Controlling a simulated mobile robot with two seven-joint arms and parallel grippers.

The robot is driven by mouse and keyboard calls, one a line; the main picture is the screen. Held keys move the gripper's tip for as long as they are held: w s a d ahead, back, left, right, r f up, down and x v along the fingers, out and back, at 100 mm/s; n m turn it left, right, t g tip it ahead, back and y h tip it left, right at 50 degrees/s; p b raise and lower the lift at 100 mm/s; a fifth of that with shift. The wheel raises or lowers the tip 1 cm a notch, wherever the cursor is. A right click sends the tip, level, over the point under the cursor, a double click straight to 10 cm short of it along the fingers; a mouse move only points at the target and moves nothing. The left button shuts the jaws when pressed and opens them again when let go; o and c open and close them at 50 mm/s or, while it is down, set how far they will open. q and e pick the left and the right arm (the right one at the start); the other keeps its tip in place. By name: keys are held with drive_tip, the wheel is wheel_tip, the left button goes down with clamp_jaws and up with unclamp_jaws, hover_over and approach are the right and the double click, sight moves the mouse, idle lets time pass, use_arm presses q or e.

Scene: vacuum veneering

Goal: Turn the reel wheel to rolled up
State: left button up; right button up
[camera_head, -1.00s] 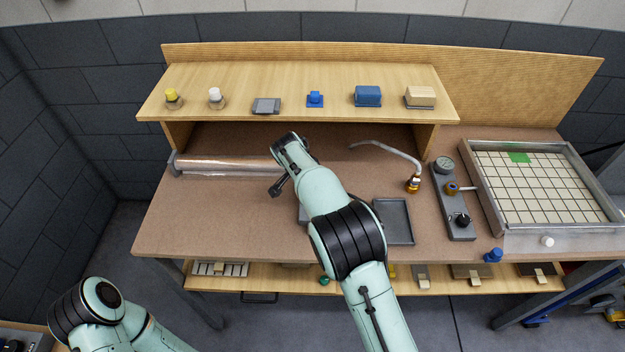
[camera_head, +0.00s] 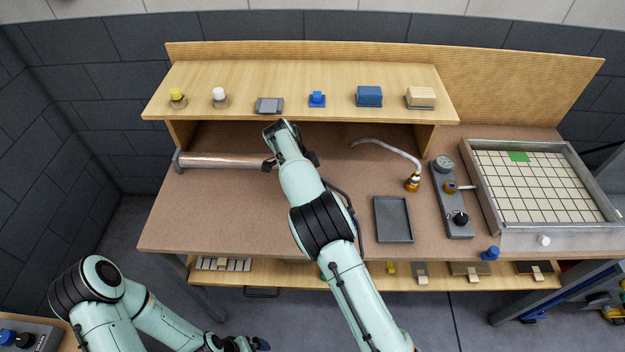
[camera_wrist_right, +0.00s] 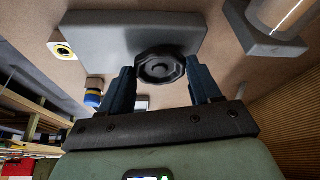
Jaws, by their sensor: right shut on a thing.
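The reel wheel (camera_wrist_right: 162,68) is a black ridged knob on a grey housing (camera_wrist_right: 110,38) in the right wrist view. My right gripper (camera_wrist_right: 161,84) is shut on it, one finger on each side. In the head view my right arm hides the wheel. The reel's long shiny roll (camera_head: 222,161) lies along the back left of the bench, below the shelf, and its right end meets my right gripper's area. My left gripper (camera_head: 247,343) is low at the bottom edge, in front of the bench and away from the reel. Its fingers are too small to read.
The shelf (camera_head: 240,75) above the reel bears several small fixtures. Right of my right arm are a dark tray (camera_head: 394,219), a bent hose (camera_head: 395,152), a control panel (camera_head: 449,198) and a framed grid bed (camera_head: 525,185). The bench's front left is clear.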

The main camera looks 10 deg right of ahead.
idle(0.4)
drive_tip(key=o, duration=1.1)
